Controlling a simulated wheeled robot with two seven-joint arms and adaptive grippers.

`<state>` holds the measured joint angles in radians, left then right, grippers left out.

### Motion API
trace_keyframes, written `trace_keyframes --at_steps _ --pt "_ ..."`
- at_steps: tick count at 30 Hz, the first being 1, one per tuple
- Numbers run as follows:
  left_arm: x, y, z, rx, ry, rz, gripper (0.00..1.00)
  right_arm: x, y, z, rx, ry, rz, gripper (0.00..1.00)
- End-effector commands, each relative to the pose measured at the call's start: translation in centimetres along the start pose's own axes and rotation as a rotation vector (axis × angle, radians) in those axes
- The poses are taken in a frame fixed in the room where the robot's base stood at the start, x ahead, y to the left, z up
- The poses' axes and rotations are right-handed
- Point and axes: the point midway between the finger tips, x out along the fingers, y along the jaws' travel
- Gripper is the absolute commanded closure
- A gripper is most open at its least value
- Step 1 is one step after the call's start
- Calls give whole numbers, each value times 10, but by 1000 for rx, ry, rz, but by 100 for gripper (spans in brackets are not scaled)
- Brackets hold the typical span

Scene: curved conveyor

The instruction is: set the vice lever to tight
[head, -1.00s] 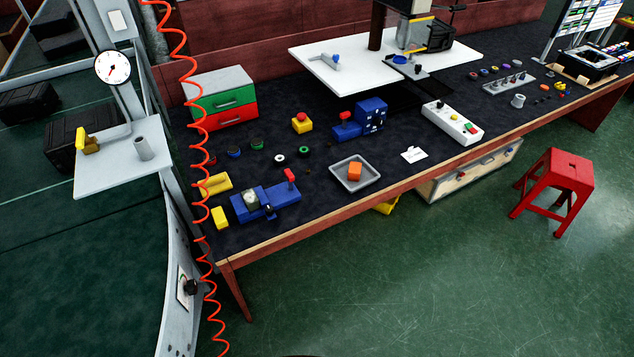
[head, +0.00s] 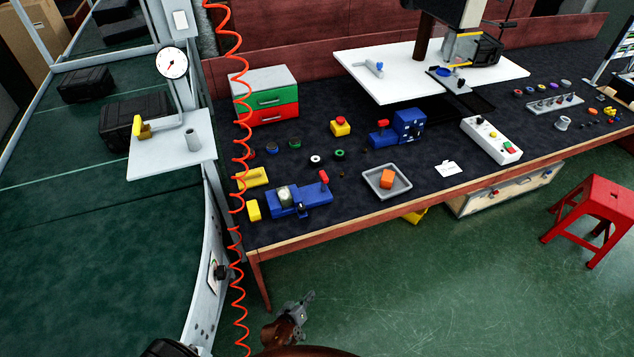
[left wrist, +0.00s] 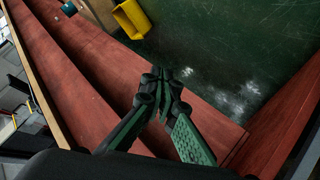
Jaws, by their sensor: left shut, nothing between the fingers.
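A blue vice (head: 285,205) lies near the front left of the dark bench top. A pale round piece (head: 285,196) sits in it. Its red-tipped lever (head: 324,177) stands up at the vice's right end; I cannot tell its set position from here. My left gripper (head: 309,297) is in front of the bench, below the vice in the head view, apart from it. In the left wrist view the left gripper's fingertips (left wrist: 163,75) meet and hold nothing; the vice is not clearly seen there. My right gripper is not in view.
A grey tray (head: 370,190) with an orange block (head: 387,178) stands right of the vice. Yellow blocks (head: 254,210) sit at its left. A coiled orange hose (head: 240,160) hangs at the bench's left end. The wooden front edge (head: 340,225) lies between gripper and vice.

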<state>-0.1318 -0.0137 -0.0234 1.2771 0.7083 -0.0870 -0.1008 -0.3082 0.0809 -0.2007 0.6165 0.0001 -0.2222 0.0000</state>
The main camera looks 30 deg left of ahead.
Motion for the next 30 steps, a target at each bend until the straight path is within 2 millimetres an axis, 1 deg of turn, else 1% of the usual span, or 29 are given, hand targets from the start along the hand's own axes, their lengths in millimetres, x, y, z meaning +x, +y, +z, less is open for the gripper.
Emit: trace_keyframes --at_steps 1,2,3,5,6,8,9,11,12,14,15,16,18,20,24,27,30 --pt "5 40 -56 -70 98 55 100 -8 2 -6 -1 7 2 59" --pt "6 57 -83 -110 146 83 100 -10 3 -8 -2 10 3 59" --pt "5 79 -117 -160 206 120 100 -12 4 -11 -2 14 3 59" --pt "0 108 -164 -229 287 173 100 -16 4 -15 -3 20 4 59" --pt "-4 126 -192 -271 333 207 100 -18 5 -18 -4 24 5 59" --pt "-14 150 -232 -331 399 257 100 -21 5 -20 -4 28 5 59" --pt "-21 164 -257 -369 441 287 100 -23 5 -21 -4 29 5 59" --pt "-33 184 -292 -432 504 333 100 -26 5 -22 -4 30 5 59" --pt "-41 194 -316 -484 550 360 100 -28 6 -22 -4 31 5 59" --pt "-48 203 -346 -580 621 383 100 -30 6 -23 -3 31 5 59" --pt "-48 201 -357 -647 662 378 100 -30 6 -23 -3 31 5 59" --pt "-46 198 -363 -695 689 369 100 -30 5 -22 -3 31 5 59" --pt "-40 187 -368 -795 738 334 100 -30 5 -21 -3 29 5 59" --pt "-34 178 -368 -866 770 300 100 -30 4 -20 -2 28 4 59" --pt "-23 160 -361 -988 815 225 100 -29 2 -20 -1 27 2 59" --pt "-20 154 -358 -1031 830 196 100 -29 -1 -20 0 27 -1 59" --pt "-19 153 -356 -1040 833 189 100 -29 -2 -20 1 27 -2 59"
